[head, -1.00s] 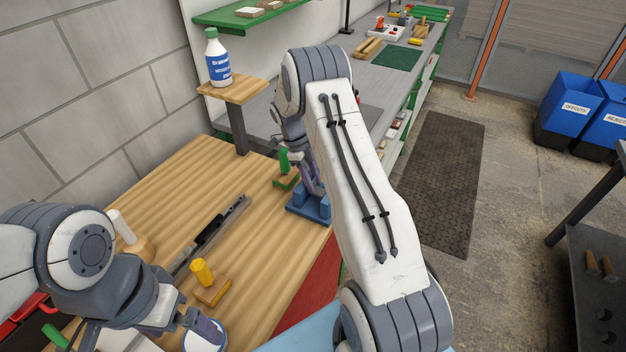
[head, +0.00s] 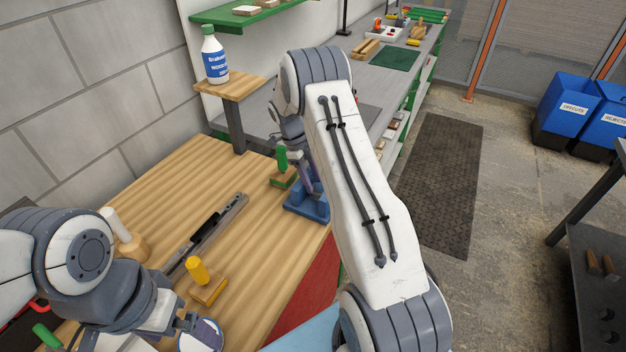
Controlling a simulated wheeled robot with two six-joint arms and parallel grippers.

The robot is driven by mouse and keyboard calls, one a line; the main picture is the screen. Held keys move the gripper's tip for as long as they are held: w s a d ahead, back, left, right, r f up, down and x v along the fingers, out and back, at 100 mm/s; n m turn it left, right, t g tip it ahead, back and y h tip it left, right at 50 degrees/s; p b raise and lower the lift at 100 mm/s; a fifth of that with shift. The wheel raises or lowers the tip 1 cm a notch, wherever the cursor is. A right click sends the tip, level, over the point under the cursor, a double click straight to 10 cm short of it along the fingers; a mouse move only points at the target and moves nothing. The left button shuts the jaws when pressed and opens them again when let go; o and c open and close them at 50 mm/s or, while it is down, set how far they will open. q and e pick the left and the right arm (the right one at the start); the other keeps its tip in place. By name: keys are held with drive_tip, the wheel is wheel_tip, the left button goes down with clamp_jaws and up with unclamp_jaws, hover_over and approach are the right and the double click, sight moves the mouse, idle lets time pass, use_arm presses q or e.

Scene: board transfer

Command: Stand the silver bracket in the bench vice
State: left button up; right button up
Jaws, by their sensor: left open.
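The blue bench vice (head: 306,207) stands near the right edge of the wooden bench, partly hidden by my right arm. My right gripper (head: 306,178) is over the vice, mostly hidden behind my arm, and its fingers cannot be made out. I cannot pick out the silver bracket with certainty; the vice's jaws are hidden too. My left gripper (head: 190,324) is open, low at the bench's front, by a round white and blue object (head: 201,336).
A long dark and grey metal rail (head: 207,238) lies on the bench (head: 160,190). A yellow-handled block (head: 203,280), a white-handled tool (head: 122,240) and a green-handled block (head: 283,170) stand around it. A bottle (head: 214,58) sits on a raised wooden stand (head: 232,87).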

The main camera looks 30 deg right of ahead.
drive_tip(key=shift+s+a+f, duration=0.15)
drive_tip(key=shift+a+f, duration=0.15)
drive_tip(key=shift+f, duration=0.35)
drive_tip(key=shift+s+a+f, duration=0.15)
drive_tip(key=shift+a+f, duration=0.1)
drive_tip(key=shift+f, duration=0.35)
drive_tip(key=shift+w+r, duration=0.1)
drive_tip(key=shift+r, duration=0.1)
drive_tip(key=v, duration=0.1)
drive_tip(key=b+v, duration=0.1)
drive_tip(key=v, duration=0.1)
drive_tip(key=b+v, duration=0.1)
drive_tip(key=shift+w+d+r, duration=0.15)
drive_tip(key=shift+w+d, duration=0.1)
drive_tip(key=shift+w, duration=0.1)
drive_tip(key=v, duration=0.7)
drive_tip(key=shift+s+d+b, duration=0.2)
drive_tip(key=shift+d+b, duration=0.15)
drive_tip(key=shift+b, duration=0.05)
drive_tip(key=shift+r, duration=0.7)
